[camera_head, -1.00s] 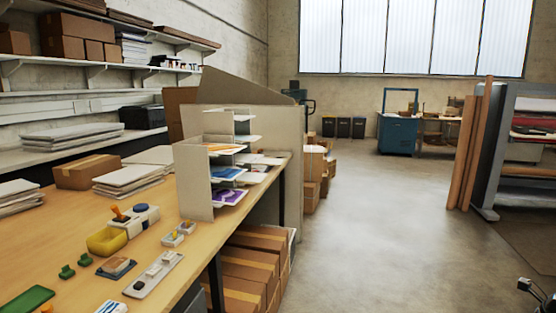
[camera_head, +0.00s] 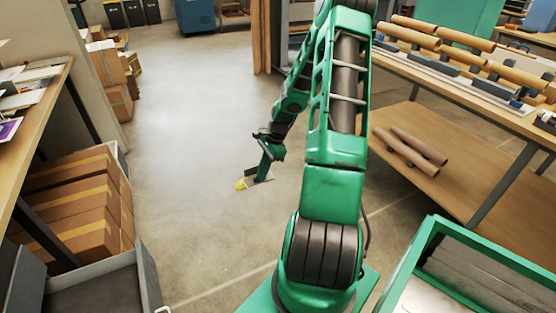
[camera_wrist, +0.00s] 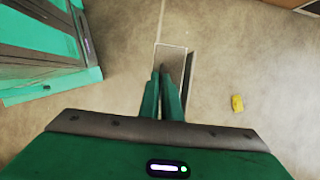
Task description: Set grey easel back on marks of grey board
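My gripper (camera_head: 263,168) points down ahead of my arm in the head view, low above the concrete floor. In the wrist view my two green fingers (camera_wrist: 163,74) are close together and look shut on a flat grey panel with a dark edge, the likely grey easel (camera_wrist: 172,55). Its top part shows beyond the fingertips; the rest is hidden by the fingers and palm. In the head view it is a small grey plate (camera_head: 262,180) at the fingertips. I cannot make out a grey board or its marks.
A small yellow object (camera_wrist: 237,103) is on the floor beside the gripper. A green-framed cart (camera_head: 415,262) stands at right, and a bench with cardboard tubes (camera_head: 455,65) behind it. Boxes (camera_head: 75,205) and the wooden table (camera_head: 40,85) are at left. The middle floor is clear.

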